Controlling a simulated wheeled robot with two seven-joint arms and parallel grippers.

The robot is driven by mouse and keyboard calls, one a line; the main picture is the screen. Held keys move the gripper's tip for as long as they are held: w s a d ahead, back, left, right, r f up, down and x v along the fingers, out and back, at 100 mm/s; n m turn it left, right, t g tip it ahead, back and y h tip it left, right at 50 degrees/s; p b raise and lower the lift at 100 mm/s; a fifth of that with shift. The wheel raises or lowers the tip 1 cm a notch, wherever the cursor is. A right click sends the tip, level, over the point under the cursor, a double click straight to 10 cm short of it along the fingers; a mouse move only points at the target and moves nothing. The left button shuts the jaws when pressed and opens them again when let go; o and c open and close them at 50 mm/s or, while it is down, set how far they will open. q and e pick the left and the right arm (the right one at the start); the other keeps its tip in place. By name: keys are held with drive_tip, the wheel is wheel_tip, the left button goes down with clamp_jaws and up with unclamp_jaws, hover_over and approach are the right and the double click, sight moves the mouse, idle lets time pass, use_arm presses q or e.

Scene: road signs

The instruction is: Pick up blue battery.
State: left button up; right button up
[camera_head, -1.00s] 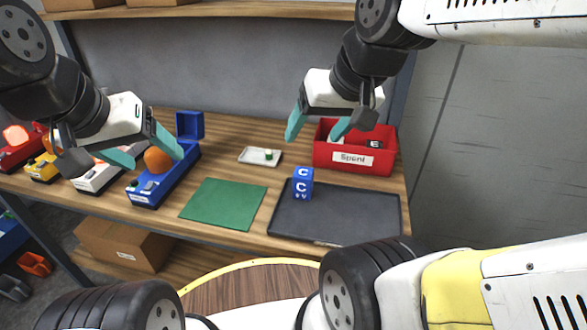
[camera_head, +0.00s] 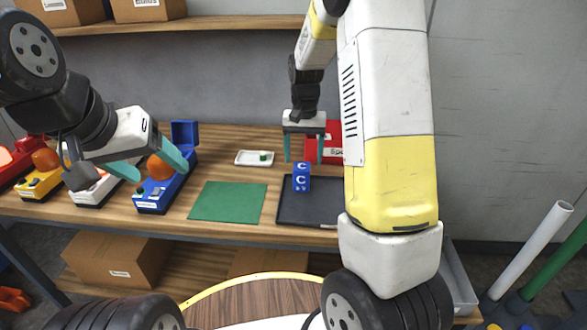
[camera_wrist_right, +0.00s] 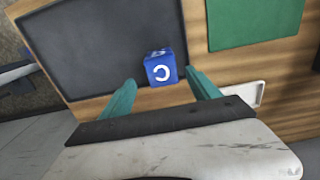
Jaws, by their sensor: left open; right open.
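The blue battery (camera_head: 301,178) is a small upright blue block marked with white letters "C". It stands on the left part of the dark grey tray (camera_head: 318,212). In the right wrist view the battery (camera_wrist_right: 160,69) shows between and beyond the two teal fingertips, apart from them. My right gripper (camera_head: 304,155) is open and empty, pointing down just above and behind the battery. It also shows in the right wrist view (camera_wrist_right: 163,93). My left gripper (camera_head: 158,168) is open in front of the blue device at the left; it is unclear whether it touches anything.
A green mat (camera_head: 228,202) lies left of the tray. A red bin (camera_head: 331,150) is behind my right gripper, partly hidden by my arm. A blue device with an orange dome (camera_head: 163,190) stands at left.

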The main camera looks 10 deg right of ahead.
sight(302, 176)
drive_tip(key=f, duration=0.7)
drive_tip(key=shift+s+a+f, duration=0.1)
drive_tip(key=shift+a+f, duration=0.15)
drive_tip(key=shift+f, duration=0.15)
clamp_jaws()
